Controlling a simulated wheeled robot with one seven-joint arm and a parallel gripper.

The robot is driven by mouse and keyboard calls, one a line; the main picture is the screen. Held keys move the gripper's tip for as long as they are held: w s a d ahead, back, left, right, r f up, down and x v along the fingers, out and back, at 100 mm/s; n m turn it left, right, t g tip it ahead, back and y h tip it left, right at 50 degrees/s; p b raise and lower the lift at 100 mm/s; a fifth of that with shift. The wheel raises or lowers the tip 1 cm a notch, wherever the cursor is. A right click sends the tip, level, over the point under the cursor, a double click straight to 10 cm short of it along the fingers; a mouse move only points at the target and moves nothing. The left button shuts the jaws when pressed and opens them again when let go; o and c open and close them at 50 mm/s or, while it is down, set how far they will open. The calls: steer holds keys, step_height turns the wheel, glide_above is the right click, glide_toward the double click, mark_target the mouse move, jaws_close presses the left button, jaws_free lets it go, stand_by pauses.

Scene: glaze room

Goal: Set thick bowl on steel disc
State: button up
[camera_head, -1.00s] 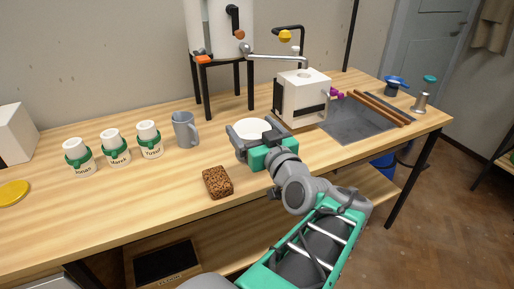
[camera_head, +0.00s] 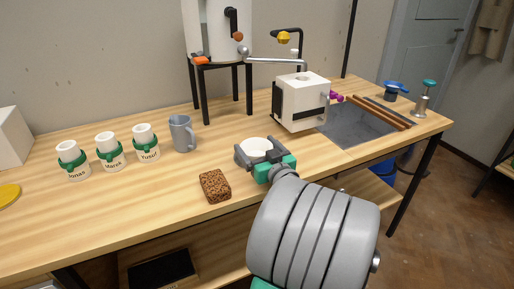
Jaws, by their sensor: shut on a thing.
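A white round bowl (camera_head: 257,145) is between the grey fingers of my gripper (camera_head: 259,155), over the middle of the wooden table. My gripper, with a green body, is shut on the bowl and partly hides its side. I cannot tell whether the bowl touches the table. I cannot pick out a steel disc; it may be hidden behind the bowl, the gripper or my arm.
A brown speckled block (camera_head: 215,187) lies left of my gripper, near the front edge. A grey mug (camera_head: 182,134) and several green-banded white cups (camera_head: 109,152) stand further left. A white box-shaped device (camera_head: 301,101) stands behind right, beside a grey sunken tray (camera_head: 352,127).

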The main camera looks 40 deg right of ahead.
steer(key=o, duration=1.5)
steer(key=shift+r+p, duration=0.2)
steer(key=shift+p, duration=0.1)
steer(key=shift+s+f, duration=0.1)
steer(key=shift+s, duration=0.3)
steer(key=v, duration=0.8)
steer(key=shift+s, duration=0.1)
steer(key=s+b, duration=0.1)
steer(key=b, duration=0.2)
steer(key=shift+a+f, duration=0.15)
steer(key=shift+f, duration=0.2)
steer(key=b, duration=0.2)
steer(key=s+b, duration=0.1)
steer(key=b, duration=0.1)
steer(key=shift+s+a+r, duration=0.2)
steer(key=shift+s+a, duration=0.05)
steer(key=shift+a, duration=0.1)
steer(key=shift+s+a+r, duration=0.1)
steer(key=shift+s+r, duration=0.1)
